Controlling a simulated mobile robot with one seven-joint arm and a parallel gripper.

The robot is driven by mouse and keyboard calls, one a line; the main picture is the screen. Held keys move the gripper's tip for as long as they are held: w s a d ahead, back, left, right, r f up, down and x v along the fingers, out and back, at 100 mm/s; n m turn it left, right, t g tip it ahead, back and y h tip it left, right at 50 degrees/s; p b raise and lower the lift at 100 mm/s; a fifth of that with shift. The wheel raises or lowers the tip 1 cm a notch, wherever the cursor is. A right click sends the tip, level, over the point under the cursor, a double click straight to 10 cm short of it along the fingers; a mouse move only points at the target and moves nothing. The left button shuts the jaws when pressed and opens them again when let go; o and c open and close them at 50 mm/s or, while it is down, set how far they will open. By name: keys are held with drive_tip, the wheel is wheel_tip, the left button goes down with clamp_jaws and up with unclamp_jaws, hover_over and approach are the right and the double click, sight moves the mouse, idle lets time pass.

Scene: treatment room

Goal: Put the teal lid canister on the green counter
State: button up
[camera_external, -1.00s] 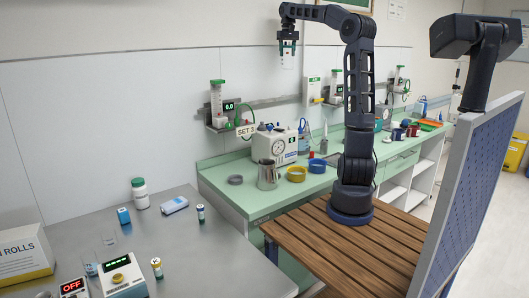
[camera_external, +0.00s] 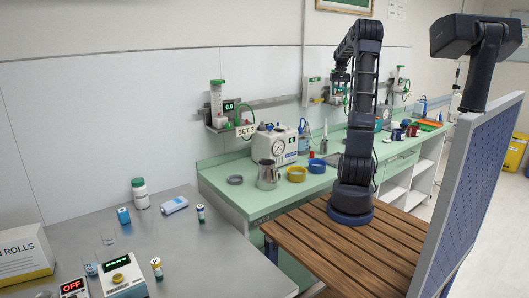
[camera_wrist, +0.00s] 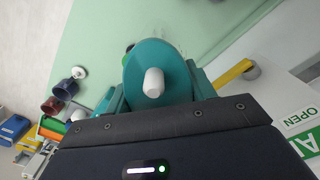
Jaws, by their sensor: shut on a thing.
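The teal lid canister shows in the wrist view as a round teal lid (camera_wrist: 136,68) with a white knob; its body is hidden below the lid. My gripper (camera_wrist: 155,90) is shut on it, with a teal finger at either side. The green counter (camera_wrist: 98,32) lies beyond the canister in the wrist view. In the external view the green counter (camera_external: 222,188) runs along the wall behind my arm.
A steel jug (camera_external: 267,176), a yellow ring (camera_external: 297,174) and a blue ring (camera_external: 317,166) stand on the counter's near part. A dark red mug (camera_wrist: 52,105) and a navy mug (camera_wrist: 66,89) stand farther along. A wall rail (camera_external: 275,101) with devices runs above.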

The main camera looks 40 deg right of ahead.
drive_tip(key=d+f+m, duration=0.1)
drive_tip(key=f+m, duration=0.1)
drive_tip(key=m, duration=0.3)
drive_tip(key=d+f+m, duration=0.1)
drive_tip(key=f+m, duration=0.1)
drive_tip(key=m, duration=0.3)
drive_tip(key=d+f+m, duration=0.1)
drive_tip(key=f+m, duration=0.2)
drive_tip(key=m, duration=0.1)
drive_tip(key=shift+w+d+f+m, duration=0.1)
drive_tip(key=shift+w+d+m, duration=0.05)
drive_tip(key=shift+d+m, duration=0.2)
drive_tip(key=m, duration=0.2)
drive_tip(key=w+m, duration=0.1)
drive_tip(key=m, duration=0.1)
drive_tip(key=w+m, duration=0.1)
drive_tip(key=m, duration=0.2)
drive_tip(key=shift+a, duration=0.35)
drive_tip(key=m, duration=0.2)
drive_tip(key=w+m, duration=0.1)
drive_tip(key=m, duration=0.2)
drive_tip(key=shift+w+a+r+m, duration=0.25)
drive_tip(key=shift+a+m, duration=0.05)
drive_tip(key=shift+m, duration=0.05)
wheel_tip(320, 180, down, 20)
drive_tip(key=shift+f, duration=0.1)
drive_tip(key=o, duration=1.1)
